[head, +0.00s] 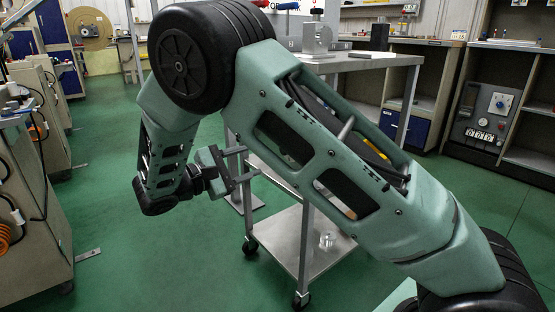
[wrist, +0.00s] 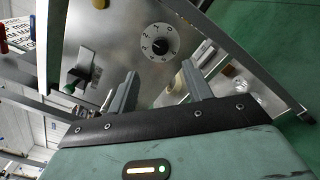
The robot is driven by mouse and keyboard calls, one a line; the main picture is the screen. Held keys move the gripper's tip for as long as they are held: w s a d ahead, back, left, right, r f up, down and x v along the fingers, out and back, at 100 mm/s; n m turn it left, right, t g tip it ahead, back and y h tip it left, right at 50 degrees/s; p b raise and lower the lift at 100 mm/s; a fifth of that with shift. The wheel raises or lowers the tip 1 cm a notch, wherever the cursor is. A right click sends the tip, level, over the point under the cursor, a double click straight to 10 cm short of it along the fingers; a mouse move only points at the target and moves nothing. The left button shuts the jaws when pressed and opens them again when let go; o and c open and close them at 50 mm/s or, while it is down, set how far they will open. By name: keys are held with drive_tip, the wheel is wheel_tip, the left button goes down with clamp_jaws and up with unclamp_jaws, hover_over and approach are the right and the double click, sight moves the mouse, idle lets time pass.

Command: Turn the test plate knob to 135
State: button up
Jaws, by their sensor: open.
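In the wrist view, a round white dial with a dark knob (wrist: 159,44) and numerals around it sits on a grey metal plate (wrist: 120,40). The knob's pointer is too small to read. My gripper (wrist: 163,76) is open and empty, with its two fingers apart and the dial beyond and between them; they do not touch it. In the head view, my gripper (head: 250,164) is beside the metal cart, its fingers pointing right toward the cart's legs. I cannot make out this dial there; my arm hides part of the cart.
The metal cart has a top (head: 350,62) and a lower shelf (head: 290,225) holding a clear object (head: 326,240). A grey panel with a white dial (head: 500,103) stands at the right. Cabinets (head: 30,210) line the left. Green floor (head: 150,260) is open between.

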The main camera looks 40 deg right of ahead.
drive_tip(key=d+b, duration=0.3)
drive_tip(key=d, duration=0.7)
drive_tip(key=shift+w, duration=0.2)
drive_tip(key=c, duration=1)
